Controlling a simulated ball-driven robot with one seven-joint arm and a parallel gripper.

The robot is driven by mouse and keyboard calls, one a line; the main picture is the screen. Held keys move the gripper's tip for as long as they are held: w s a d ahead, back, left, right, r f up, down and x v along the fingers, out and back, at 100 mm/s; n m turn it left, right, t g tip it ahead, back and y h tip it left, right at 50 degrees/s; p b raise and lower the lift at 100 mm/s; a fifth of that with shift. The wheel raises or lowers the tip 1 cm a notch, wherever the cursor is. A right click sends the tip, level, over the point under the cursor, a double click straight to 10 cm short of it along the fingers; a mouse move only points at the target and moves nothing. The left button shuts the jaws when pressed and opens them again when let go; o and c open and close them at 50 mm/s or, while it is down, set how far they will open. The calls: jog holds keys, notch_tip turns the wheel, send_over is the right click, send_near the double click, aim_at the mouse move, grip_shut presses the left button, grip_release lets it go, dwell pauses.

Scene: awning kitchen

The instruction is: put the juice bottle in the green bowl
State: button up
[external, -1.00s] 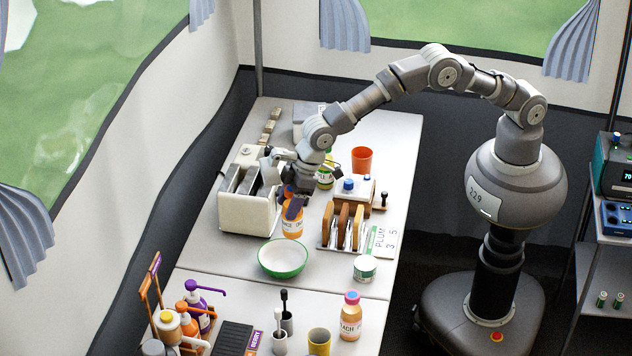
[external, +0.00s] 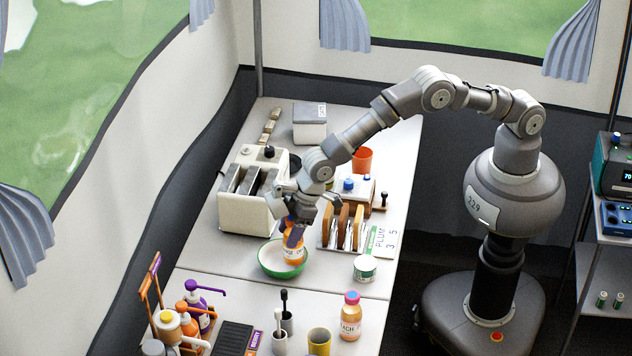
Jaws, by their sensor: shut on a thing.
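My gripper (external: 293,230) is shut on an orange juice bottle (external: 293,252), with its fingers around the upper part. The bottle is upright. It is over the right part of the green bowl (external: 268,268), which has a white inside and a green outer wall. The bottle hides part of the bowl's right side. I cannot tell whether the bottle's base touches the bowl.
A white toaster (external: 243,212) stands left of my gripper. A rack with wooden slats (external: 343,228) is to the right, with a small white-and-green tub (external: 365,268) nearby. Pump bottles (external: 197,300) and a yellow cup (external: 319,341) stand in front. Bare table surrounds the bowl.

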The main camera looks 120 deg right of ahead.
jog(key=shift+f, duration=0.25)
jog(key=o, duration=1.3)
